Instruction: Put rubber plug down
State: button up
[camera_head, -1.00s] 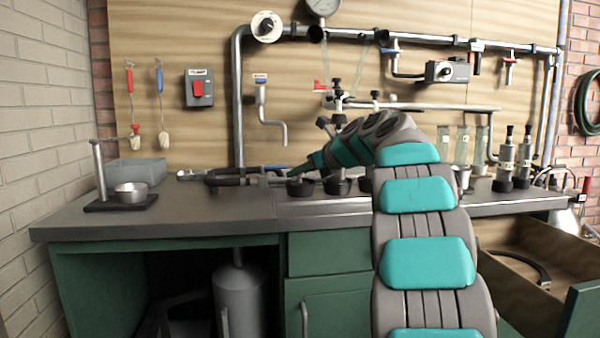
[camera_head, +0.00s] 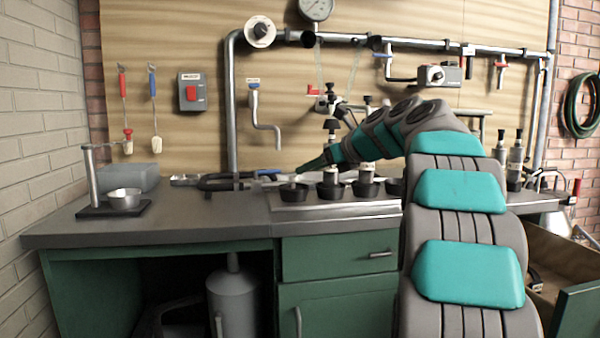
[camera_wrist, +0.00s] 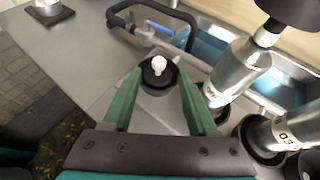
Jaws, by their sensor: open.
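A black round piece with a white knob (camera_wrist: 157,72), which looks like the rubber plug, stands upright on the grey surface in the wrist view. My gripper (camera_wrist: 159,78) is open, with one green finger on each side of it. I cannot tell whether either finger touches it. In the head view my gripper (camera_head: 308,168) reaches left and down, close above the leftmost black cup-like piece (camera_head: 294,192) on the steel strip of the bench. Its fingertips are small there.
Metal cylinders with black feet (camera_wrist: 240,72) stand close to the right of my gripper in the wrist view. A black curved handle (camera_wrist: 122,17) lies beyond the plug. A scale stand with a metal bowl (camera_head: 124,198) is at the bench's left. Bench top (camera_head: 190,215) between is clear.

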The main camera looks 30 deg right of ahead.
jog(key=shift+v, duration=2.15)
